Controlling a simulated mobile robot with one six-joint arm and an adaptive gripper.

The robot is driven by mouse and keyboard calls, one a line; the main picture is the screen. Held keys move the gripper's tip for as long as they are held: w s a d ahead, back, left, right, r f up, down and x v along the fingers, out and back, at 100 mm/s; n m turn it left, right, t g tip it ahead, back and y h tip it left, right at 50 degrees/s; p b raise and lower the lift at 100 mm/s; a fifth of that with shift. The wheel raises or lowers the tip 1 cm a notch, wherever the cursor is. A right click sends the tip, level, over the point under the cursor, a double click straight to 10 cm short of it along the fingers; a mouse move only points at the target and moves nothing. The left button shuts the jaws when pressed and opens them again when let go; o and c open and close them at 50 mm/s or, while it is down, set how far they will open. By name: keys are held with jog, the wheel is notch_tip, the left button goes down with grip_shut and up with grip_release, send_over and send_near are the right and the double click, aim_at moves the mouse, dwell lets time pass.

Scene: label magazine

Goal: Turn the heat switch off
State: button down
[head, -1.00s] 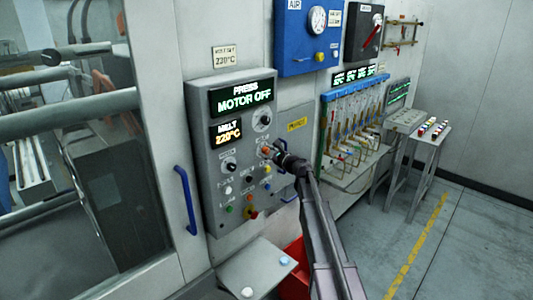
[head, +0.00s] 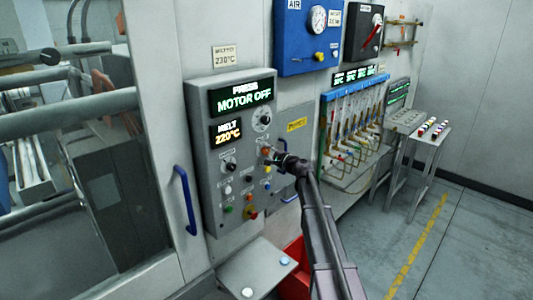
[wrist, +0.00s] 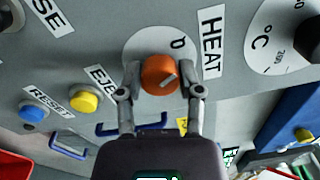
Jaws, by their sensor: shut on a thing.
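The heat switch is an orange round knob (wrist: 160,75) on a white dial beside the HEAT label (wrist: 210,42) in the wrist view. A pale line on the knob runs slantwise, and a mark shows on the dial above it. My gripper (wrist: 162,82) is shut on the knob, one finger on each side. In the head view my gripper (head: 273,157) is at the right part of the grey control panel (head: 203,170), over the knob, which it partly hides.
The panel displays (head: 242,97) read MOTOR OFF and melt 220°C. A yellow button (wrist: 84,100) and a blue button (wrist: 32,111) sit left of the knob in the wrist view. A black knob (wrist: 306,37) lies to the right. A blue handle (head: 186,200) stands left of the panel.

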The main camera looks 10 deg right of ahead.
jog(key=shift+w+n, duration=0.1)
jog(key=shift+n, duration=0.4)
jog(key=shift+c, duration=1.3)
grip_release()
jog(key=v, duration=0.7)
jog(key=shift+s, duration=0.3)
jog(key=shift+d, duration=0.15)
